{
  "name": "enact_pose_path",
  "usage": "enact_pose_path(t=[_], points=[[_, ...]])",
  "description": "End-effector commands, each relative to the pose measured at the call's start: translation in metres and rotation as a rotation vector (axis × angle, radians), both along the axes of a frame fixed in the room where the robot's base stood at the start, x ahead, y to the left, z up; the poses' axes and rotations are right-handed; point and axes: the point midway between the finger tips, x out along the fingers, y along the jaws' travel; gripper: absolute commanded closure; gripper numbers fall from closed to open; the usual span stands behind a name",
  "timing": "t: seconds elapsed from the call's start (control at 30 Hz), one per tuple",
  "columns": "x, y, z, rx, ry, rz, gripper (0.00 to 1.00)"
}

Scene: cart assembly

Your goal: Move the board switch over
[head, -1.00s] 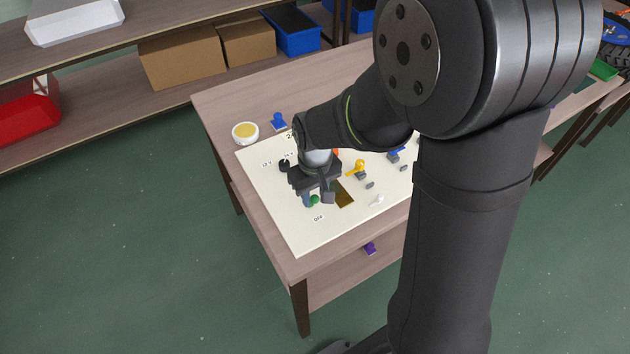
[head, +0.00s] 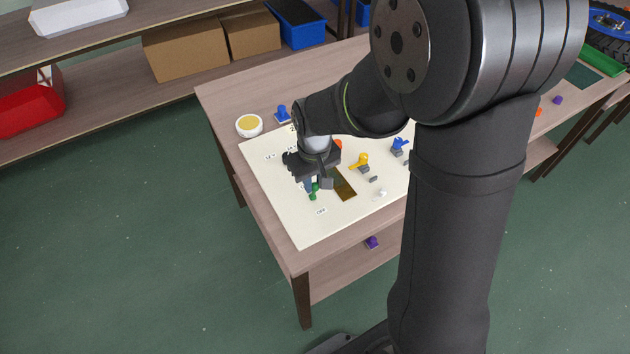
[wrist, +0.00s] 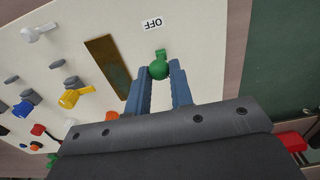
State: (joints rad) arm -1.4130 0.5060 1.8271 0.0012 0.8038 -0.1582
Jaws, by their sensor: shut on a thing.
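The white board (head: 290,225) lies on the wooden table, and its OFF label (head: 321,211) is near the front edge. A green switch with a round knob (wrist: 159,70) stands on the board close to the OFF label (wrist: 152,23) in the wrist view. It also shows as a small green piece (head: 314,192) in the head view. My gripper (wrist: 164,68) is shut on the green knob, with one blue finger on each side. In the head view my gripper (head: 317,184) is low over the board and partly hides the switch and the labels behind it.
A brass-coloured plate (head: 343,185) lies right beside the gripper. A yellow knob (head: 360,160), a blue switch (head: 399,145) and a white lever (head: 382,193) stand further right.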

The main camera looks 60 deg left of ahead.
Motion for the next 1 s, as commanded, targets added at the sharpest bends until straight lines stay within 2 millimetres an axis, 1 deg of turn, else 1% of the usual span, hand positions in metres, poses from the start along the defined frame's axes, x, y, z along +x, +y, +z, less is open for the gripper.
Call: enact_pose_path(t=[0.17, 0.4, 0.77, 1.0], points=[[0.0, 0.006, 0.001, 0.005, -0.001, 0.0, 0.92], [0.0, 0.018, 0.001, 0.003, -0.001, 0.0, 0.92], [0.0, 0.02, 0.002, 0.004, -0.001, 0.0, 0.92], [0.0, 0.032, -0.001, 0.004, -0.001, 0.001, 0.92]])
